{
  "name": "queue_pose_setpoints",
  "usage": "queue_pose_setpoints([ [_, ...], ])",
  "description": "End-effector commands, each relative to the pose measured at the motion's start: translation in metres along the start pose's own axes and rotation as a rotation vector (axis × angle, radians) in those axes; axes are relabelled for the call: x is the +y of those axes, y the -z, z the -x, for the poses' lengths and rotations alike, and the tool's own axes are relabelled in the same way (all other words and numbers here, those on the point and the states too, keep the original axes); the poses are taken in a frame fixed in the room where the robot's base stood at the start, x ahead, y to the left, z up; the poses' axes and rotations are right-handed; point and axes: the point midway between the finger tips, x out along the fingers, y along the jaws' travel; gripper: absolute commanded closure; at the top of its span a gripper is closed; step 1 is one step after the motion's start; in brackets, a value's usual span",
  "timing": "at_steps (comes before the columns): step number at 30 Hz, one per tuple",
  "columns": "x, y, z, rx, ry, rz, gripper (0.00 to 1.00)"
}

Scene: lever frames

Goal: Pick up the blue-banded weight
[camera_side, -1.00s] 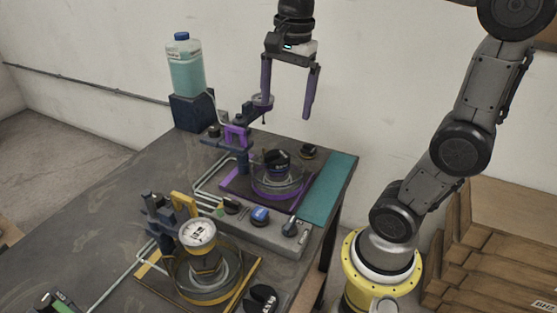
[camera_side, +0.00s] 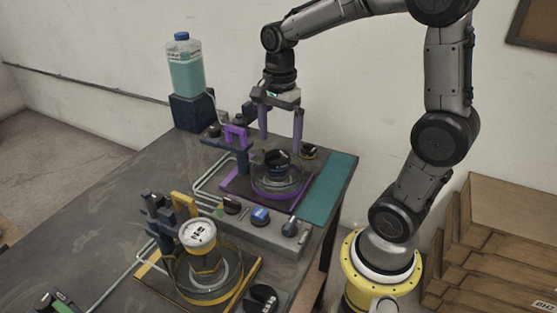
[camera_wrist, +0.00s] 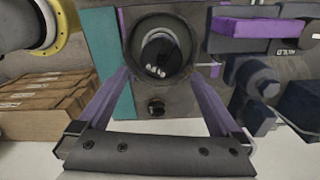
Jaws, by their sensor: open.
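A dark round weight (camera_side: 277,160) with a white-marked top sits in a round clear dish (camera_side: 277,190) on the purple-edged base. Its band is too small to read clearly, though a bluish tint shows on its side. The weight also shows between my fingers in the wrist view (camera_wrist: 158,58), inside the dark ring of the dish. My gripper (camera_side: 281,140) is open, its two purple fingers pointing down above the weight, and nothing is between them. A blue-topped knob-like piece (camera_side: 260,215) sits on the grey control box in front.
A purple clamp stand (camera_side: 236,137) rises left of the dish. A small black knob-like piece (camera_side: 308,151) lies behind it. The yellow station with a white dial (camera_side: 198,234) stands in front. A teal strip (camera_side: 327,192) runs along the right table edge and is bare.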

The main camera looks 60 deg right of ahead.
Motion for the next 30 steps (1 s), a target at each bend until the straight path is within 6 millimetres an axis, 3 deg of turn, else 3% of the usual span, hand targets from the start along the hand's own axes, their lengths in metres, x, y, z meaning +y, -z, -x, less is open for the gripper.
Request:
queue_pose_setpoints([
  [9,-0.001,-0.004,-0.042,-0.001,-0.004,0.0,0.0],
  [19,-0.001,-0.004,-0.048,0.0,-0.001,0.0,0.02],
  [30,-0.001,-0.004,-0.047,0.0,-0.001,0.0,0.68],
])
